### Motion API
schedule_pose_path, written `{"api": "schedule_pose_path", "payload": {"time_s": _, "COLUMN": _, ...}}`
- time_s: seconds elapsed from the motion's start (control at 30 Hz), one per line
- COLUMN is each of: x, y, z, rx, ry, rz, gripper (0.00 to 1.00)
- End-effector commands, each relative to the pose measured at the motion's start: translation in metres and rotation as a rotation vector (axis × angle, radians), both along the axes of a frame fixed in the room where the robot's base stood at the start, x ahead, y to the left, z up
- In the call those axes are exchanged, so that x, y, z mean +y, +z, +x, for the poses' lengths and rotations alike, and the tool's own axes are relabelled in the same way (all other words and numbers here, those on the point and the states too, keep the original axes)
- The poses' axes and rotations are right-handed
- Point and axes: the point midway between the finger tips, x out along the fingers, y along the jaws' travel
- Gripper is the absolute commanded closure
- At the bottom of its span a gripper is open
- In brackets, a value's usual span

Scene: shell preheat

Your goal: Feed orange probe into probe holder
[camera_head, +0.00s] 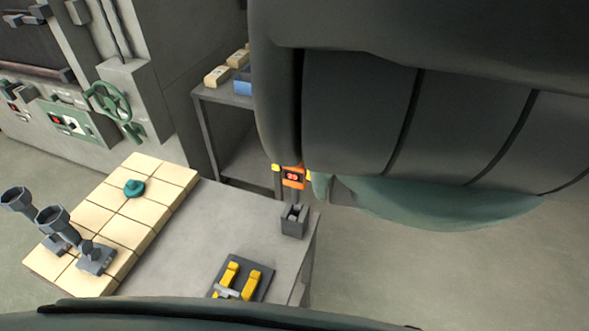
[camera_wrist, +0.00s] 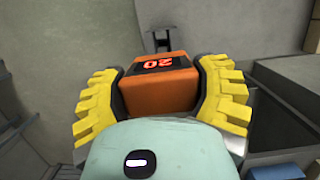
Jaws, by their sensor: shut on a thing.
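The orange probe (camera_head: 293,177) has a dark display with red digits and is held upright. It also shows in the wrist view (camera_wrist: 160,88), between the yellow ridged finger pads of my gripper (camera_wrist: 161,100). My gripper (camera_head: 291,171) is shut on it. The probe holder (camera_head: 294,222) is a small dark grey open-topped block near the table's right edge. In the head view the probe is just above the holder, with its dark lower part near the opening. I cannot tell whether its tip is inside. My arm hides much of the right side.
The grey table (camera_head: 225,215) bears cream tiles (camera_head: 125,215) with a teal knob and dark cup-topped stands at left. A dark tray (camera_head: 262,282) with yellow pieces lies in front of the holder. A shelf (camera_head: 225,105) with blocks stands behind.

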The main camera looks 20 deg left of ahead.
Motion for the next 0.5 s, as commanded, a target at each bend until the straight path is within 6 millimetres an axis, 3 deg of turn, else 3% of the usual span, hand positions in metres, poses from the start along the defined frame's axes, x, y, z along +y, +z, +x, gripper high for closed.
{"api": "schedule_pose_path", "payload": {"time_s": 0.5, "x": 0.000, "y": -0.033, "z": 0.000, "rx": -0.001, "ry": 0.001, "rz": 0.000, "gripper": 0.75}}
